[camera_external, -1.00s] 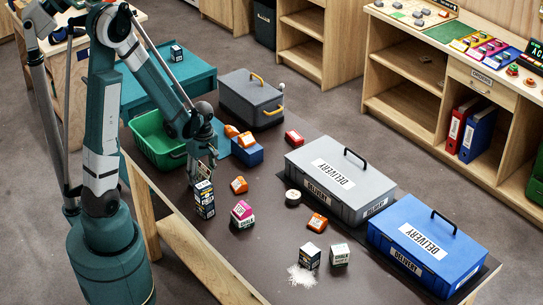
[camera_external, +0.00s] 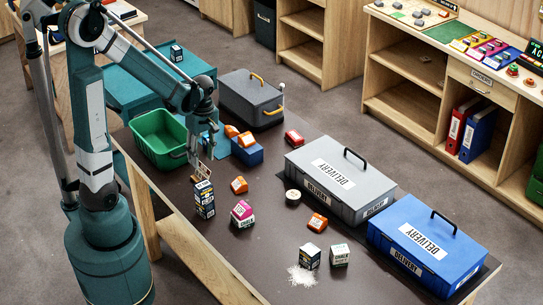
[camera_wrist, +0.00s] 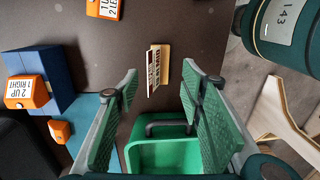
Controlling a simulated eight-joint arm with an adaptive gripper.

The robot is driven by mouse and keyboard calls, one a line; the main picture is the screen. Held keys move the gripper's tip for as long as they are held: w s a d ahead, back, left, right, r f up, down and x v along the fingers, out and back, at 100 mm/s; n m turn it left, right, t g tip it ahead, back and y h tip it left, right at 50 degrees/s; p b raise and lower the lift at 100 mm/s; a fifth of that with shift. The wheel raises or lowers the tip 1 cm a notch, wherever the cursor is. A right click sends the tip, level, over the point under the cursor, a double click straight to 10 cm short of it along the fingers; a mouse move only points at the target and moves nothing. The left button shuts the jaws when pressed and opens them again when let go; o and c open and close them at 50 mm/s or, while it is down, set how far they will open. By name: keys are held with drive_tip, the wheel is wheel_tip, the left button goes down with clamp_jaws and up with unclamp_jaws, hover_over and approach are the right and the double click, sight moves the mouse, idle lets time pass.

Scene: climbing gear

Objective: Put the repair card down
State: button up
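A small printed card with a tan strip beside it, which I take for the repair card (camera_wrist: 152,73), shows on the dark table in the wrist view. In the external view the card (camera_external: 203,171) appears just behind a tall dark printed box (camera_external: 204,200); whether it stands or leans is hard to tell. My gripper (camera_external: 206,135) is above it. In the wrist view the fingers of my gripper (camera_wrist: 160,85) are spread wide, with nothing held between them, and the card appears beyond the tips.
A green bin (camera_external: 150,133) sits beside my gripper, with a blue box (camera_external: 248,155) and orange blocks to its right. A pink-and-white box (camera_external: 242,214) is near the front. Grey (camera_external: 368,190) and blue (camera_external: 455,264) delivery cases fill the right side.

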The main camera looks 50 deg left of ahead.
drive_tip(key=shift+r, duration=0.8)
drive_tip(key=s+d+r+m+t, duration=0.2)
drive_tip(key=d+r+m+t, duration=0.2)
drive_tip(key=r+m, duration=0.4)
drive_tip(key=s+d+r+m+t, duration=0.3)
drive_tip(key=d+r+m+t, duration=0.1)
drive_tip(key=r+m, duration=0.5)
drive_tip(key=shift+s+d+r+m, duration=0.3)
drive_tip(key=shift+d+m, duration=0.2)
drive_tip(key=shift+d, duration=0.35)
